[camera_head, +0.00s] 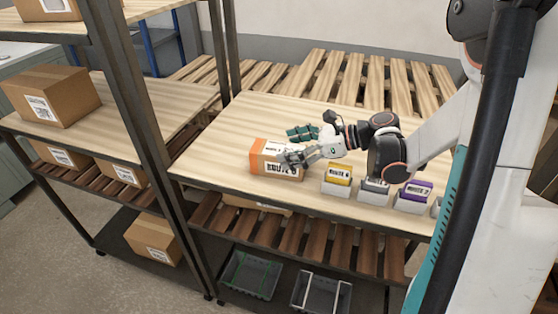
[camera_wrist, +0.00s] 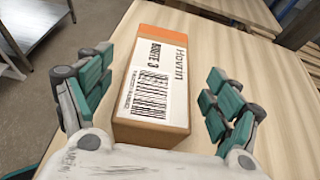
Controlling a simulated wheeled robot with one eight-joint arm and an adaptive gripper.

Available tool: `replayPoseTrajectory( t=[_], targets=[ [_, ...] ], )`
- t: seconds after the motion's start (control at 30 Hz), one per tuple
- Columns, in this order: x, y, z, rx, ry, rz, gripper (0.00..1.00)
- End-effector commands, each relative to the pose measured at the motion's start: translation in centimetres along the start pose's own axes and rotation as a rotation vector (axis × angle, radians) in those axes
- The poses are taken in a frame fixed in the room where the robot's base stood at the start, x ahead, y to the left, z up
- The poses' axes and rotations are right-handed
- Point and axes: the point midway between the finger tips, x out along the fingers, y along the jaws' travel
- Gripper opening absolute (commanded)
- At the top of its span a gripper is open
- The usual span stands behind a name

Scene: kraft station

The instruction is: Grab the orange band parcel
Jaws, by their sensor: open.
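The orange band parcel (camera_head: 268,158) is a brown box with an orange end and a white label, lying on the wooden table top near its left front. In the wrist view the parcel (camera_wrist: 154,88) lies between my two fingers, with its orange end away from me and its label with barcode facing up. My gripper (camera_head: 297,145) is at the parcel's right side in the head view, partly in front of it. In the wrist view my gripper (camera_wrist: 158,90) is open, with one teal-padded finger on each side of the parcel; gaps show at both sides.
A yellow-carded holder (camera_head: 338,180) and a purple-carded holder (camera_head: 413,197) stand along the table's front edge, right of the parcel. A dark rack post (camera_head: 130,80) rises left of the table. Bins (camera_head: 249,276) sit below. The table behind the parcel is clear.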

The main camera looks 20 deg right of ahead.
Motion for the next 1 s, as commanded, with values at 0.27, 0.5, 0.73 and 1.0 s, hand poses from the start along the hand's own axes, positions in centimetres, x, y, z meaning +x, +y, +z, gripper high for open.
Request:
replayPoseTrajectory(
  t=[0.27,0.5,0.73,1.0],
  targets=[
    [3.3,0.1,0.1,-0.002,0.0,0.001,0.83],
    [3.4,0.1,0.1,-0.001,0.0,0.001,0.83],
    [3.4,0.1,0.1,-0.001,0.001,0.001,0.33],
    [3.4,0.2,-0.1,-0.001,0.003,0.002,0.27]
  ],
)
